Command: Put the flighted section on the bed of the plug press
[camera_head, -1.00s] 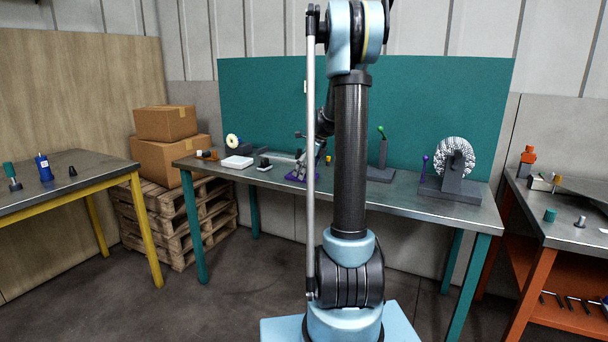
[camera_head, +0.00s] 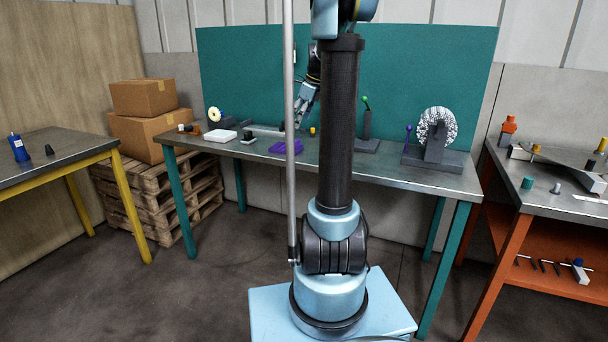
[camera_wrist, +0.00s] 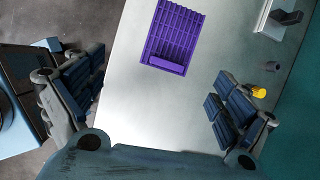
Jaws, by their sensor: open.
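The flighted section, a purple ribbed slab (camera_head: 279,148), lies flat on the long steel table (camera_head: 330,160), partly behind my arm's rod. In the wrist view the purple slab (camera_wrist: 176,32) lies ahead of my fingers, with a raised bar at its near end. My gripper (camera_wrist: 160,100) is open, with nothing between its fingers. In the head view my gripper (camera_head: 301,118) hangs above the table behind the slab, partly hidden by my arm. A grey stand with a green-knobbed lever (camera_head: 367,125) is right of my arm and may be the plug press; I cannot tell surely.
A disc-shaped brush on a grey block (camera_head: 436,140) and a purple-knobbed lever (camera_head: 407,138) stand at the right. A white box (camera_head: 222,137) and small parts lie at the left. A yellow piece (camera_wrist: 259,91) is near my right finger. A teal panel (camera_head: 235,70) closes the back.

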